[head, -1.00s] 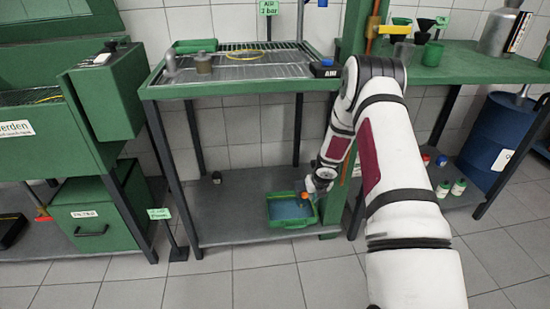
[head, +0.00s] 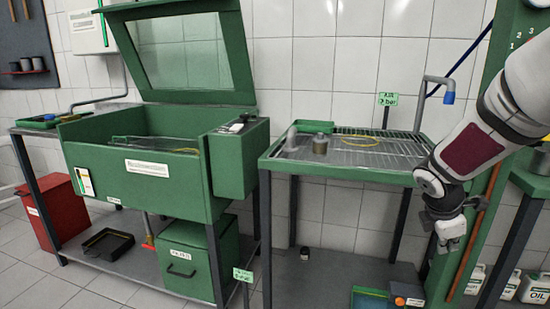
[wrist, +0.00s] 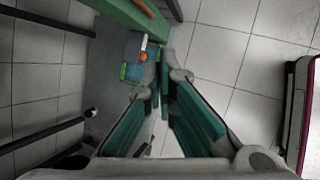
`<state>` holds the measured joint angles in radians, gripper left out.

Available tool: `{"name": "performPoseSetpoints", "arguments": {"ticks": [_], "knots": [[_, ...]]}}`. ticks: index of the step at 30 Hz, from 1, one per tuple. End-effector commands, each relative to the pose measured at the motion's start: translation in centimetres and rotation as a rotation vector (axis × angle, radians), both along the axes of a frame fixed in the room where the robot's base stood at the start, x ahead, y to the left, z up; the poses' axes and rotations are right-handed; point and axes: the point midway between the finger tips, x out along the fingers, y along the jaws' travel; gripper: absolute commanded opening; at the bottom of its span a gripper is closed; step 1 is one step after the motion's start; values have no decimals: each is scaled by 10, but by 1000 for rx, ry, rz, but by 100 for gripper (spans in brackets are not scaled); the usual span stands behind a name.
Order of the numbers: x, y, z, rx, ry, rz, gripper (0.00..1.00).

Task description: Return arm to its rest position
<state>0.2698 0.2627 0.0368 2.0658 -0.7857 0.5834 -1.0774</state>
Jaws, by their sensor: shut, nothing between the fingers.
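My gripper (head: 449,246) hangs at the right of the head view, at the end of my white and maroon arm. It is below and to the right of the green wire-rack table and holds nothing. In the wrist view the fingers of my gripper (wrist: 162,85) come together at the tips. Beyond them, lower down, is a green tray with a blue inside and an orange-capped item at its edge. The tray (head: 372,299) is partly cut off at the bottom of the head view.
The wire-rack table (head: 370,150) carries metal parts and a yellow loop. A green washing cabinet (head: 140,173) with a raised window lid stands left. A green post (head: 481,225) is close beside my gripper. White oil bottles (head: 535,289) stand lower right. Open floor shows in the wrist view.

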Motion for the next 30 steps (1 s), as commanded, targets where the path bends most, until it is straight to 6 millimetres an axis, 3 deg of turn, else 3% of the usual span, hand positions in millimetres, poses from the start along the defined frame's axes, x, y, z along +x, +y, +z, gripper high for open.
{"name": "performPoseSetpoints", "arguments": {"ticks": [1,6,12,21,30], "knots": [[-17,10,19,19,-34,-79,0],[-78,44,58,114,-124,-365,0],[-157,87,85,243,-199,-688,0],[-272,154,94,445,-227,-1118,0],[-344,196,85,563,-178,-1371,0]]}}
